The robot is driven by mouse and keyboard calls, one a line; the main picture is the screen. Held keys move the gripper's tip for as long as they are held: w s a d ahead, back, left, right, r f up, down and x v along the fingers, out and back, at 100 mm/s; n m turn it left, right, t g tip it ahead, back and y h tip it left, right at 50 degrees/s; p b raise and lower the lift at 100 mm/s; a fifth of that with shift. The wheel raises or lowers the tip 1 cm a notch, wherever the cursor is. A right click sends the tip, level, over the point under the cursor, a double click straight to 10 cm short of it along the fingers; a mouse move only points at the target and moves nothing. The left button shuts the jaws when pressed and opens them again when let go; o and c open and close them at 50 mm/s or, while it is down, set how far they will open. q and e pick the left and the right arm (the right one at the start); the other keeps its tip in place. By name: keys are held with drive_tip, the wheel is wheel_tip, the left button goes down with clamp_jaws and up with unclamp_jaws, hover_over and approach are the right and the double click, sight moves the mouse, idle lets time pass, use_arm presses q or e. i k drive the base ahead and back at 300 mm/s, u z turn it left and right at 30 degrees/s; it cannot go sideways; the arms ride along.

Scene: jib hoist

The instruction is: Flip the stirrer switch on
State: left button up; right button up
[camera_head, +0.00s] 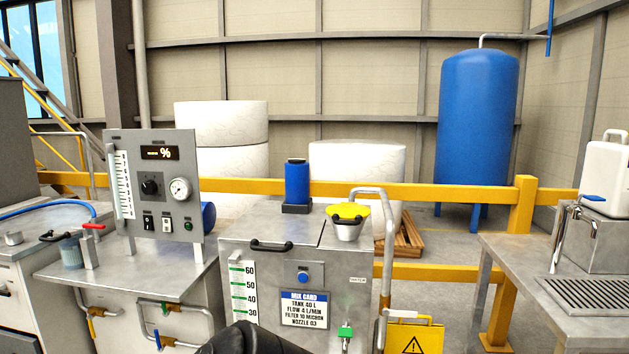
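A grey control panel (155,185) stands upright on a metal bench at the left. It carries a lit display (160,153), a black knob (150,187), a round gauge (180,189), two small switches, one black (148,223) and one light (166,225), and a green button (188,225). The switch labels are too small to read, so I cannot tell which is the stirrer's or its position. A metal mixing tank (345,262) stands in the centre with a blue motor-like cylinder (297,182) on top and a blue button (303,277) in front. Neither gripper shows.
A dark rounded shape, likely part of my arm, is at the bottom centre. A yellow-topped funnel or cup (348,219) and a pipe are on the tank. A drain-topped bench (505,262) is at right. Yellow rails (455,193) run behind. A yellow warning sign (414,338) stands low.

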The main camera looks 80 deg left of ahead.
sight(167, 227)
drive_tip(key=u, duration=3.85)
drive_tip(key=i, duration=1.7)
drive_tip(key=z, duration=0.4)
